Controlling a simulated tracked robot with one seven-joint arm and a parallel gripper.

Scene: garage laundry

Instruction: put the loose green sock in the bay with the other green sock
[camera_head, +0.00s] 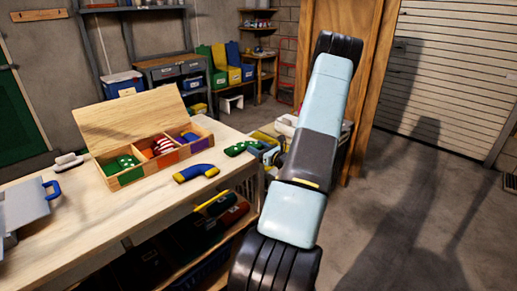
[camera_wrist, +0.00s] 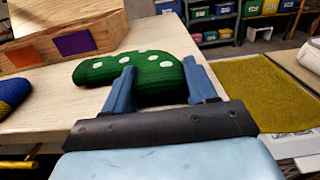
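The loose green sock with white dots (camera_head: 240,148) lies near the table's right end. In the wrist view the green sock (camera_wrist: 150,75) fills the space ahead of and between my two blue fingers. My gripper (camera_wrist: 158,70) is open, its fingers wide apart at the sock's thick right part; I cannot tell whether they touch it. The wooden sorter box (camera_head: 112,187) stands left of the sock with its lid raised. The other green dotted sock (camera_head: 124,163) lies in its left bay, marked green (camera_head: 130,176). Red-striped and blue socks occupy the middle and right bays.
A blue and yellow sock (camera_head: 196,172) lies on the table between the box and my gripper. A grey thing with a blue handle (camera_head: 28,203) and a brush (camera_head: 68,161) are at the left. A mustard cloth (camera_wrist: 240,92) lies beyond the table's right edge.

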